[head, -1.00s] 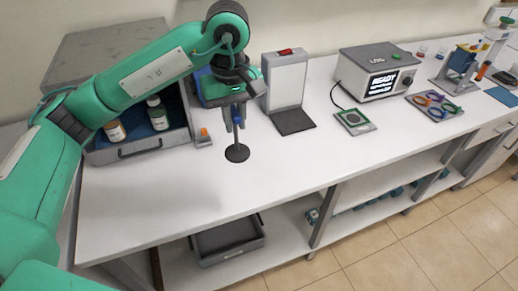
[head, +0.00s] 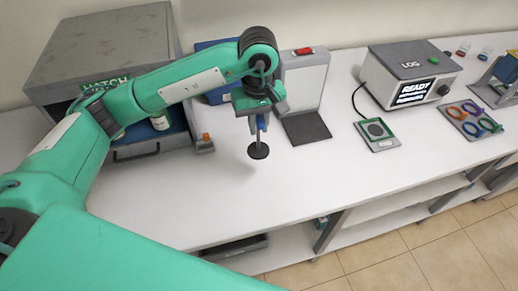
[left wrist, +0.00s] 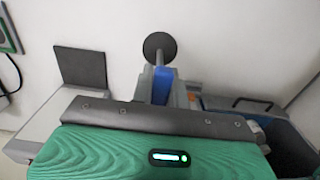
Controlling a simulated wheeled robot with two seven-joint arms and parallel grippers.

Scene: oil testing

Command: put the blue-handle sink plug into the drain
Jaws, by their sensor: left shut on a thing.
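The sink plug has a black round disc (head: 258,151) at its lower end and a blue handle (head: 261,122). My left gripper (head: 259,117) is shut on it by the handle, with the disc hanging down over the white counter. The gap between disc and counter is hard to judge. In the left wrist view, the disc (left wrist: 159,46) and blue handle (left wrist: 163,84) show beyond the gripper body. A flat square plate with a green border and a dark round centre (head: 377,130) lies to the right; I cannot tell whether it is the drain. My right gripper is not in view.
An upright panel with a red top (head: 305,82) stands behind the plug. A box reading READY (head: 410,72) and a tray of coloured rings (head: 472,119) stand right. The counter's front is clear.

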